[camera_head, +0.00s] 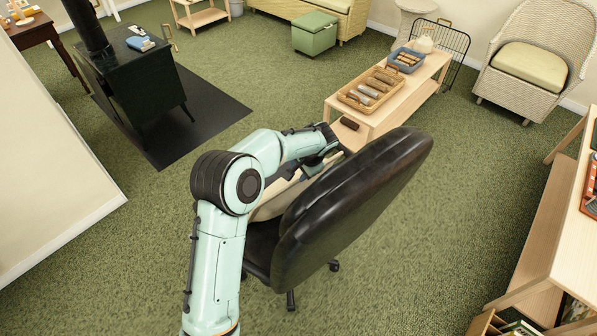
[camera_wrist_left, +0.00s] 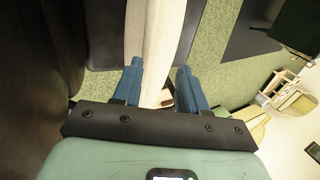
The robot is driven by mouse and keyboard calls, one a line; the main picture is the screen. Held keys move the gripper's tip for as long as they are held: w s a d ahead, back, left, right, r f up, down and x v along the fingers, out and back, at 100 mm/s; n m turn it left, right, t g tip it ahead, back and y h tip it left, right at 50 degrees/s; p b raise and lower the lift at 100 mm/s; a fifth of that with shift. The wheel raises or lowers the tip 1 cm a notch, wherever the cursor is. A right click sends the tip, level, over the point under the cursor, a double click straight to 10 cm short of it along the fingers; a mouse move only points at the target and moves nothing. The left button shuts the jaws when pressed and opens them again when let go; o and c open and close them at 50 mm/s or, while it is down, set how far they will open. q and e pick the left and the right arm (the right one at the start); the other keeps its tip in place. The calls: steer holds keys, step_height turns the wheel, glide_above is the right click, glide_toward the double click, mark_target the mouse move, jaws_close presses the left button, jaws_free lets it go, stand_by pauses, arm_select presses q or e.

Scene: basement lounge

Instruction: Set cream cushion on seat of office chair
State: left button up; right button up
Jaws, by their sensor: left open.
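The office chair (camera_head: 350,205) is black and stands in the middle of the head view, its backrest towards me. The cream cushion (camera_head: 272,206) shows in part between my left arm and the backrest, over the seat; the rest is hidden. My left gripper (camera_head: 328,160) is beyond the backrest, partly hidden. In the left wrist view its blue fingers (camera_wrist_left: 160,72) are open, with the edge of the cream cushion (camera_wrist_left: 155,40) running between them and a gap visible beside it. The dark backrest (camera_wrist_left: 30,80) fills the left of that view. My right gripper is not in view.
A low wooden bench (camera_head: 397,103) with a tray of rolls (camera_head: 351,103) and a blue bin (camera_head: 397,66) stands just beyond the chair. A black stove (camera_head: 145,75) stands at left, a wicker armchair (camera_head: 510,85) at far right. Green carpet is open around the chair.

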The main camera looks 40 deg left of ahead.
arm_select(q)
steer(key=v, duration=1.1)
steer(key=shift+d+r, duration=0.1)
stand_by(0.5)
